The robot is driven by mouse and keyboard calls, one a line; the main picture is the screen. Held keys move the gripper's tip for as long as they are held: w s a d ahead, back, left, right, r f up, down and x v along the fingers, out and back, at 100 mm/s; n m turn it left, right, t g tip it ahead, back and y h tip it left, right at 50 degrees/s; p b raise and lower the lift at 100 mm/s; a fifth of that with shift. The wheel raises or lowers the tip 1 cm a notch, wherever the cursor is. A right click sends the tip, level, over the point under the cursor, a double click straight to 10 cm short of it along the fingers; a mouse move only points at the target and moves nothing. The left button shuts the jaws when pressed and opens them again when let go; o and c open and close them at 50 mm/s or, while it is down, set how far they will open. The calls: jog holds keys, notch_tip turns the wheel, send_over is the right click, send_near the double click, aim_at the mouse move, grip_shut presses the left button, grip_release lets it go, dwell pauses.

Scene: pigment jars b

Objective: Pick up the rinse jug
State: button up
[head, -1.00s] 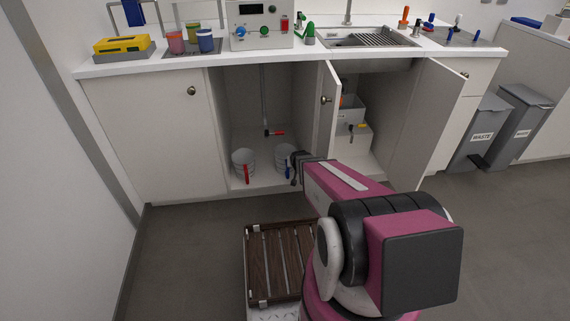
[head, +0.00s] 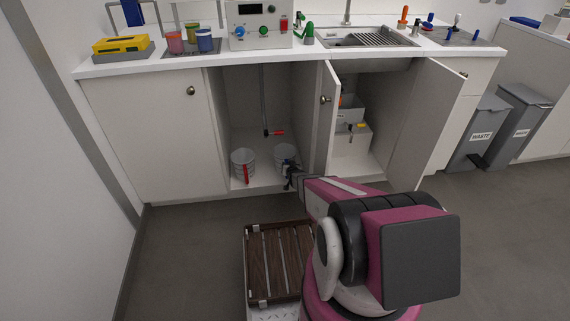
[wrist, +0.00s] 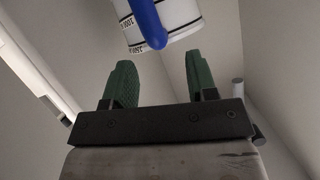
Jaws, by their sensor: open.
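Two pale jugs stand side by side on the floor of the open cabinet. The left jug (head: 242,158) has a red handle, and the right jug (head: 284,152) has a blue handle. No readable name shows which is the rinse jug. My gripper (head: 291,178) is at the front of the blue-handled jug and partly covers its lower part. In the wrist view, my gripper (wrist: 159,68) has its green fingers apart with nothing between the tips. The blue handle (wrist: 147,22) and the white jug body with printed graduations (wrist: 184,12) lie just beyond them.
The open cabinet door (head: 329,120) stands close to the right of the jug. A pipe with a red valve (head: 274,133) is behind the jugs. A slatted wooden platform (head: 278,262) is on the floor in front. Counter items are well above.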

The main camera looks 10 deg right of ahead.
aim_at(287, 162)
jog(key=x, duration=0.5)
jog(key=shift+w+f, duration=0.1)
jog(key=shift+w, duration=0.05)
grip_shut()
